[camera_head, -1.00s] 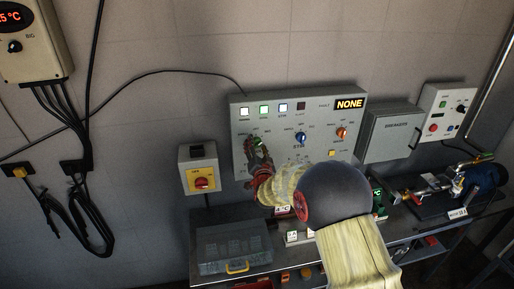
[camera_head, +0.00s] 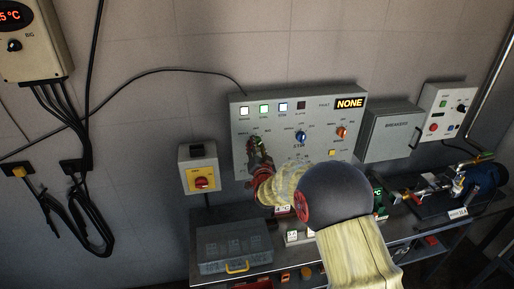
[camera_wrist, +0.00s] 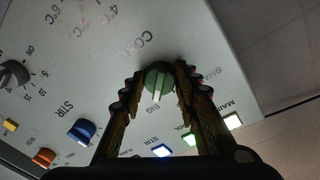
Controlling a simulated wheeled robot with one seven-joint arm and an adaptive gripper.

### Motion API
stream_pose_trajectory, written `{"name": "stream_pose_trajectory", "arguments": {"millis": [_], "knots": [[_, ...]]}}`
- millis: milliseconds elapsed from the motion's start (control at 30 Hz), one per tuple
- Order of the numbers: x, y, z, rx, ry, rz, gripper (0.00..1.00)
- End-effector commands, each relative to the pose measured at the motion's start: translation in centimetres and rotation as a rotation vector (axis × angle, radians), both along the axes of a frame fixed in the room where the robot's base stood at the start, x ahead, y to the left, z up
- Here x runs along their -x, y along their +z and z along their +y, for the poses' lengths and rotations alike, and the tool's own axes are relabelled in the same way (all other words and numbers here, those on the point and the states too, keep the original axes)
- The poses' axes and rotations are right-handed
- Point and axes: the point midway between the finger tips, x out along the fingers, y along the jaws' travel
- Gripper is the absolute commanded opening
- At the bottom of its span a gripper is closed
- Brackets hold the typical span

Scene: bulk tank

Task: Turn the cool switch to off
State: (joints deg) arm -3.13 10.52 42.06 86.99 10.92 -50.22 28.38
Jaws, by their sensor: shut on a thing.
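The cool switch is a green knob with a pale pointer bar, on the grey control panel (camera_head: 290,111). In the wrist view the knob (camera_wrist: 158,80) sits between the two fingertips of my gripper (camera_wrist: 157,77), which is shut on its sides. The pale bar points down the picture, toward the row of lights; the print there is partly blurred. The word COOL shows above the knob, with the picture turned over. In the head view my gripper (camera_head: 257,143) is at the left part of the panel and mostly hides the knob.
A blue STIR knob (camera_head: 301,137) and an orange knob (camera_head: 341,132) stand to the right. A breakers box (camera_head: 391,136) is at right. A bench runs below.

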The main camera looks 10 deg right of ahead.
Motion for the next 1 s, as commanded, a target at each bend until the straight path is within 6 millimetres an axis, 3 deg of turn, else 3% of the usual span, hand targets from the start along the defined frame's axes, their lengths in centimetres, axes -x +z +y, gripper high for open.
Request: {"name": "stream_pose_trajectory", "arguments": {"millis": [1000], "knots": [[-0.02,-0.46,-0.25,0.736,0.0,0.0,0.06]]}}
